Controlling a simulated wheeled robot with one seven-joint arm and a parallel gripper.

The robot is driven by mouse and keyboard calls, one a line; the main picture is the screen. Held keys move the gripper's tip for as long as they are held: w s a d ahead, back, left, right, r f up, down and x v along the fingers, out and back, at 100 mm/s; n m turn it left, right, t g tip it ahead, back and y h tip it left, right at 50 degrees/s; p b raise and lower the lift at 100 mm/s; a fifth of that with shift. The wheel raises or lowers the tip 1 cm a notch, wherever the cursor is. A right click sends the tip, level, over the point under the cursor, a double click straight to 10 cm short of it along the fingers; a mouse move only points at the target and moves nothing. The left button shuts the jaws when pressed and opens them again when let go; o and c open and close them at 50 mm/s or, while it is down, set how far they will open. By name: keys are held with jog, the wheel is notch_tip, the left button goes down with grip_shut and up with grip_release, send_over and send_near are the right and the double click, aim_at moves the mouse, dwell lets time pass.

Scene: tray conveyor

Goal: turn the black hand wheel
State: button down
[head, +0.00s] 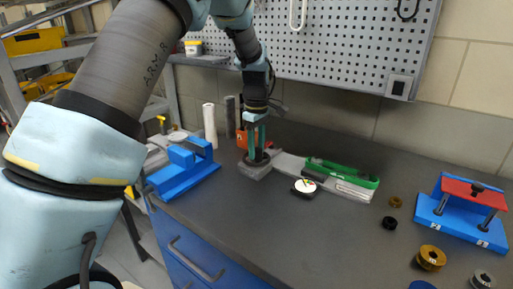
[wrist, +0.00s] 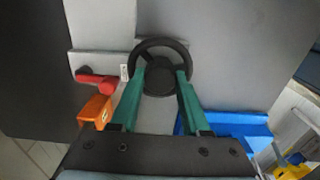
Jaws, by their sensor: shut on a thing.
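The black hand wheel (wrist: 160,46) lies below my gripper in the wrist view, a round rim with spokes and a dark hub. The fingers are shut on the wheel. In the head view my gripper (head: 256,150) points down at the wheel (head: 257,159), which sits on a grey block (head: 256,172) at the end of a light grey conveyor. The exact finger contact is partly hidden.
A blue vise-like block (head: 184,172) stands left of the wheel, an orange object (head: 243,139) behind it. A dial gauge (head: 305,187) and a green tray (head: 342,174) are to the right. A blue and red fixture (head: 463,211) stands far right. The front bench middle is clear.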

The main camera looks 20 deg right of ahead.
jog(key=m, duration=1.2)
jog(key=shift+m, duration=0.4)
jog(key=m+p, duration=0.1)
jog(key=m, duration=0.5)
jog(key=m+p, duration=0.1)
jog(key=m, duration=0.4)
jog(key=shift+m, duration=0.4)
jog(key=shift+c, duration=1.9)
grip_release()
